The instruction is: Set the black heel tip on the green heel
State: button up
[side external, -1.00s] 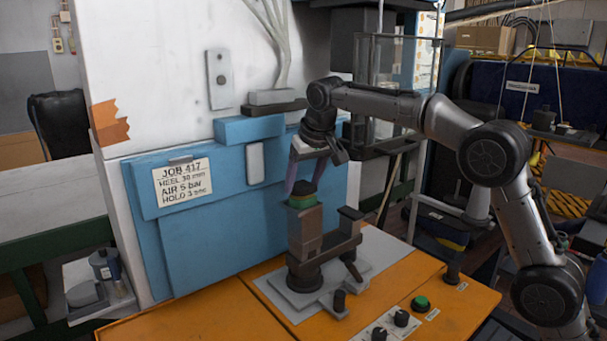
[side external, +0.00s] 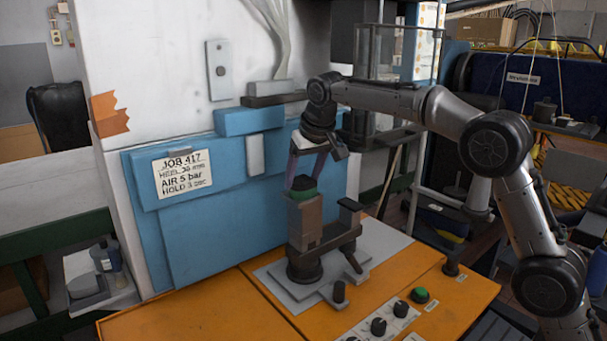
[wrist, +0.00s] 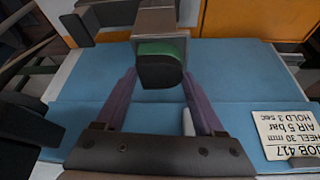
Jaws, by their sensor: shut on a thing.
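The black heel tip (side external: 303,183) sits at the top of the green heel (side external: 303,197), which stands on a brown block in the work fixture. In the wrist view the black tip (wrist: 160,73) lies between my two purple fingers, against the green heel (wrist: 162,48). My gripper (side external: 305,180) points down from above and is shut on the black tip; it also shows in the wrist view (wrist: 160,76). The tip appears to touch the green heel, though the exact contact is hidden.
A blue panel (side external: 225,235) with a job card (side external: 182,174) stands close behind the fixture. The fixture's second upright (side external: 349,215) is to the right. The orange bench (side external: 200,318) is clear at front left; knobs and a green button (side external: 419,295) sit at front right.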

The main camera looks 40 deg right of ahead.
dwell(0.3)
jog(key=o, duration=1.3)
jog(key=shift+v, duration=6.85)
jog(key=shift+d, duration=0.1)
